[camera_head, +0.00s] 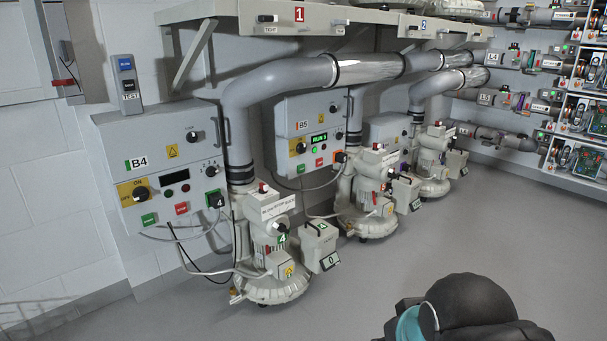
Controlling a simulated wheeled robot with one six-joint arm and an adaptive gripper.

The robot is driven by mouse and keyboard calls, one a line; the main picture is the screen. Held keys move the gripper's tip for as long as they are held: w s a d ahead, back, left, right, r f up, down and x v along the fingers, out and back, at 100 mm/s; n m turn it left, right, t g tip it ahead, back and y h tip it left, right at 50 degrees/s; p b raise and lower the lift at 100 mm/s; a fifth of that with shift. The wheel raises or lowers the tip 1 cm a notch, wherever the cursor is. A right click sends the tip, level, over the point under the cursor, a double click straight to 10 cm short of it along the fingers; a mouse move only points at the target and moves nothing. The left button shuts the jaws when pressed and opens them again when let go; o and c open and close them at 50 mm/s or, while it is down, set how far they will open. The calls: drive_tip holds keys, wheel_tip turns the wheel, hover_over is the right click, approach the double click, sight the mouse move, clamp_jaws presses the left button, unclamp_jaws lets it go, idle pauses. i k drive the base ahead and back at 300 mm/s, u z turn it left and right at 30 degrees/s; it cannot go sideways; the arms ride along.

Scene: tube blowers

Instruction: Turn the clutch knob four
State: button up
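The B4 control box (153,232) hangs on the left wall. It carries a black rotary switch (142,194) on a yellow ON/OFF plate, a small upper knob (192,136) and a numbered selector (211,171). A dark piece marked with a green 4 (214,199) sits at its lower right corner. The blower (268,250) beside it also has a green 4 tag (281,238). I cannot tell which of these is the clutch knob four. Part of my arm shows at the bottom right, apart from the box and blower; my gripper fingers are not visible.
The B5 box (284,155) with a lit green display and another blower (368,207) stand farther back. Large grey pipes (290,80) run above under a shelf. The floor (480,235) is open at right.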

sight(263, 190)
drive_tip(key=i, duration=1.25)
drive_tip(key=u, duration=0.65)
